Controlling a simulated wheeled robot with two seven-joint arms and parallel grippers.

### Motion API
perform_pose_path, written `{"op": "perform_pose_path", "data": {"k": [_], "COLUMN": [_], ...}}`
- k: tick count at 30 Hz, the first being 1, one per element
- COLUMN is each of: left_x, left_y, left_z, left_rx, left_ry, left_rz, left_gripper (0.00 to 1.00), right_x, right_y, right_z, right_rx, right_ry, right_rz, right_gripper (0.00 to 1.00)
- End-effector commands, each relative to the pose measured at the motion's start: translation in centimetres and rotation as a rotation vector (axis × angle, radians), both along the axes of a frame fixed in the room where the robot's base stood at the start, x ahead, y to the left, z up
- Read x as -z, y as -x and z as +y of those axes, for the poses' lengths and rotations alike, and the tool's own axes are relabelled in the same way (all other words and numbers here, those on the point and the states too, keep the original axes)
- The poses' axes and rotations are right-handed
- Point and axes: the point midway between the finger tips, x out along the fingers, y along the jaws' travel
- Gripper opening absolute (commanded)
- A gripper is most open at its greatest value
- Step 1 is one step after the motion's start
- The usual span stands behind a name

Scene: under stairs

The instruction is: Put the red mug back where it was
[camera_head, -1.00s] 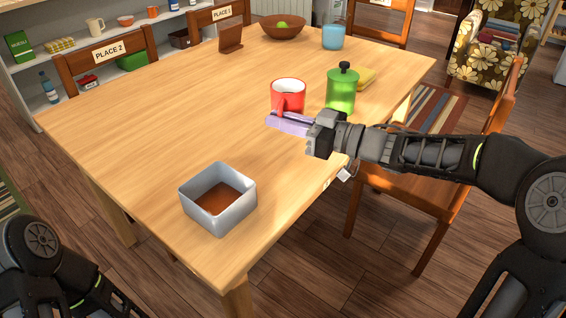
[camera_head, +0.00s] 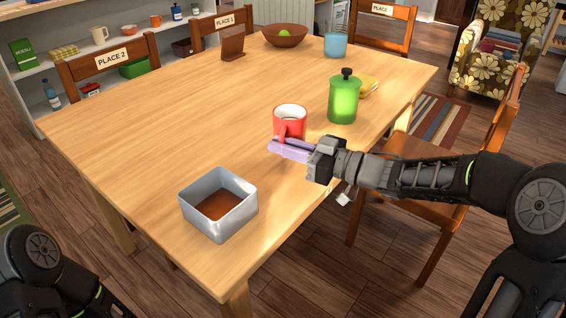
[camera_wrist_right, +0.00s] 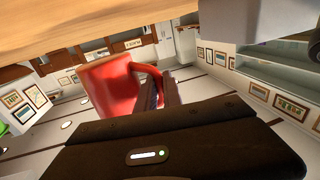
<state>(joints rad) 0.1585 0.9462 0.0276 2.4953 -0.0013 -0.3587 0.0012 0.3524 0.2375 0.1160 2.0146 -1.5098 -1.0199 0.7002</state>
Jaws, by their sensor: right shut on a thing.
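The red mug (camera_head: 290,119) is upright, left of the green canister, at the right part of the table (camera_head: 190,120). My right gripper (camera_head: 287,149) is shut on the mug's handle, its lilac fingers pointing left in the head view. In the right wrist view the mug (camera_wrist_right: 108,88) hangs beside the dark fingers (camera_wrist_right: 163,92), with its handle between them. That view has the tabletop at its top, and a narrow gap seems to separate mug and table. My left gripper is out of view; only part of that arm shows at lower left.
A grey square box (camera_head: 240,215) is near the front corner. A blue cup (camera_head: 335,45), wooden bowl (camera_head: 285,38) and brown stand (camera_head: 232,48) are at the back. The table's middle is clear.

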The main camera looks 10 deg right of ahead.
Motion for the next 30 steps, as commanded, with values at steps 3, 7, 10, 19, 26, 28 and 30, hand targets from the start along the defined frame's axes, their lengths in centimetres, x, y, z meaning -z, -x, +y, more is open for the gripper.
{"op": "perform_pose_path", "data": {"k": [3,7,10,19,26,28,30], "left_x": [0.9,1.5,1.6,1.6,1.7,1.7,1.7], "left_y": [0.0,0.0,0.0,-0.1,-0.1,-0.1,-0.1], "left_z": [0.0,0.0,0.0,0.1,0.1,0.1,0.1], "left_rx": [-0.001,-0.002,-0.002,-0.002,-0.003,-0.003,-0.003], "left_ry": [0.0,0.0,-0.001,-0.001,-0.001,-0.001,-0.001], "left_rz": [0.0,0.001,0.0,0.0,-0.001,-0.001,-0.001], "left_gripper": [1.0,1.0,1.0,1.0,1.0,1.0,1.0], "right_x": [2.1,4.1,4.6,4.7,5.0,5.0,5.0], "right_y": [0.0,0.0,0.0,0.0,0.0,0.0,0.0], "right_z": [0.0,0.0,0.0,0.0,0.0,0.0,0.0], "right_rx": [-0.001,-0.001,0.0,0.0,0.0,0.0,0.0], "right_ry": [-0.003,-0.003,-0.002,-0.001,-0.001,0.0,-0.001], "right_rz": [0.003,0.002,0.0,-0.001,0.002,0.001,0.001], "right_gripper": [0.0,0.0,0.0,0.0,0.2,0.26,0.32]}}
